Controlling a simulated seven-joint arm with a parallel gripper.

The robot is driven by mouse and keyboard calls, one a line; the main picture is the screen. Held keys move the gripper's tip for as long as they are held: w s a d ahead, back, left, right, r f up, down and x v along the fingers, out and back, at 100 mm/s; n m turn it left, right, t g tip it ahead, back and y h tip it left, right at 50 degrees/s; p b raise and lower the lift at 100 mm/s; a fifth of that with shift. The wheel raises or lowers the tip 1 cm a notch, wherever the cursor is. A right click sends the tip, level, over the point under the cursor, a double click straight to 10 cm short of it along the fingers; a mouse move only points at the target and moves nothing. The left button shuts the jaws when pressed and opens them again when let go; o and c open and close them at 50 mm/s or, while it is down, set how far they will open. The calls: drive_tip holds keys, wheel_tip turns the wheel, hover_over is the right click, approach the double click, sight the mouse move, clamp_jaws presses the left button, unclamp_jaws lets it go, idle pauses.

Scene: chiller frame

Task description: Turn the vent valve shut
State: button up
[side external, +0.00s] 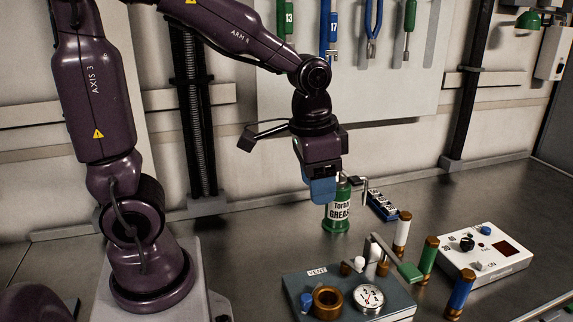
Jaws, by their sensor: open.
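A grey-blue box labelled VENT (316,272) sits on the bench at the lower middle. On it are a brass ring fitting (327,301), a round dial gauge (369,297) and a small blue knob (306,301). A metal lever with a green grip (410,272) reaches out to the right from the back of the box. My gripper (322,192) points down, open, above and behind the box and apart from the lever. Its blue fingers overlap in this view, and the gap between them is hidden.
A green grease can (338,212) stands just beyond my gripper. White (402,234), green (428,262) and blue (461,294) cylinders stand around the lever. A white control box (487,258) lies at right. Tools hang on the back wall panel.

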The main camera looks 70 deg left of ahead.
drive_tip(key=s+r+n+t, duration=0.1)
drive_tip(key=s+r+t, duration=0.1)
drive_tip(key=s+r, duration=0.2)
drive_tip(key=shift+s+d+n, duration=0.3)
drive_tip(key=shift+s+d, duration=0.05)
drive_tip(key=shift+s, duration=0.4)
drive_tip(key=shift+f, duration=0.1)
drive_tip(key=m+g, duration=0.3)
drive_tip(key=m, duration=0.2)
hover_over(360, 259)
wheel_tip(360, 259, down, 12)
wheel_tip(360, 259, down, 13)
drive_tip(key=shift+r, duration=0.2)
clamp_jaws()
